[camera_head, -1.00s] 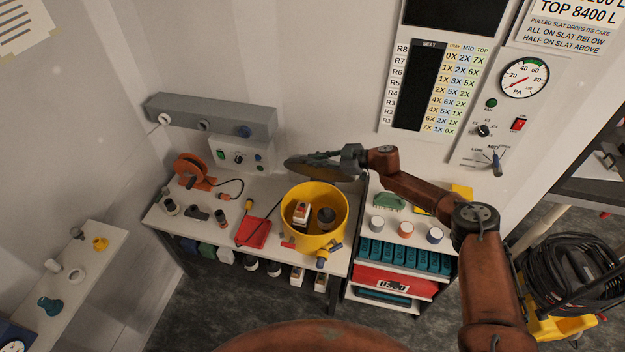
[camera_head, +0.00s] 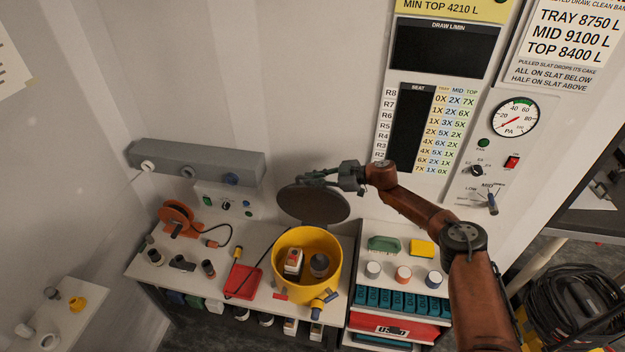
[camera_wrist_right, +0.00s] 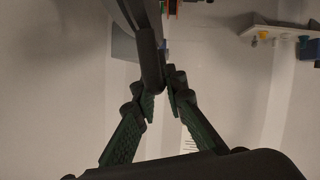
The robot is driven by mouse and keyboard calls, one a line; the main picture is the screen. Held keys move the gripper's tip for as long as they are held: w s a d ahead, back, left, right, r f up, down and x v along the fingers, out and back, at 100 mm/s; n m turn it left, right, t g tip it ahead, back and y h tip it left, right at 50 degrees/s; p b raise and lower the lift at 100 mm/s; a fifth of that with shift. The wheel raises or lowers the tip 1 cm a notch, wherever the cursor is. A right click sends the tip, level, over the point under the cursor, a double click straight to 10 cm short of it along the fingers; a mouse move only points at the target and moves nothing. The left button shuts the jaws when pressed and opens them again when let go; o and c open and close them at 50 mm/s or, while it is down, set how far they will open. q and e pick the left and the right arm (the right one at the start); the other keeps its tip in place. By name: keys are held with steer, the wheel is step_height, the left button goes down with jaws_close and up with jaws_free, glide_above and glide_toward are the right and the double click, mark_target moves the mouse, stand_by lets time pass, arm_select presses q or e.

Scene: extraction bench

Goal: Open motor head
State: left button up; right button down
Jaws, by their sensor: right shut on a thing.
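The motor head (camera_head: 314,205) is a dark round lid, tilted up steeply behind the yellow drum (camera_head: 281,245). The drum is open at the top, and a white-and-red item (camera_head: 293,262) and a dark cylinder (camera_head: 319,264) show inside it. My right gripper (camera_head: 325,174) is at the lid's upper edge and shut on it. In the right wrist view, the fingers (camera_wrist_right: 161,92) close on a dark bar-like part (camera_wrist_right: 149,60) at the lid's edge. My left gripper is not in view.
A red tray (camera_head: 243,282) and an orange reel (camera_head: 178,217) are on the bench left of the drum. A shelf unit with jars (camera_head: 403,274), a green item and a yellow block stands on the right. A grey wall box (camera_head: 197,162) is behind the bench.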

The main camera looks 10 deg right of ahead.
steer(key=shift+f, duration=0.15)
steer(key=c, duration=2)
jaws_free()
steer(key=shift+o, duration=0.2)
steer(key=shift+d, duration=0.1)
steer(key=shift+s+d+r, duration=0.15)
steer(key=shift+d+r, duration=0.05)
steer(key=shift+d, duration=0.1)
steer(key=v, duration=1.1)
steer(key=shift+s, duration=0.1)
steer(key=shift+d, duration=0.1)
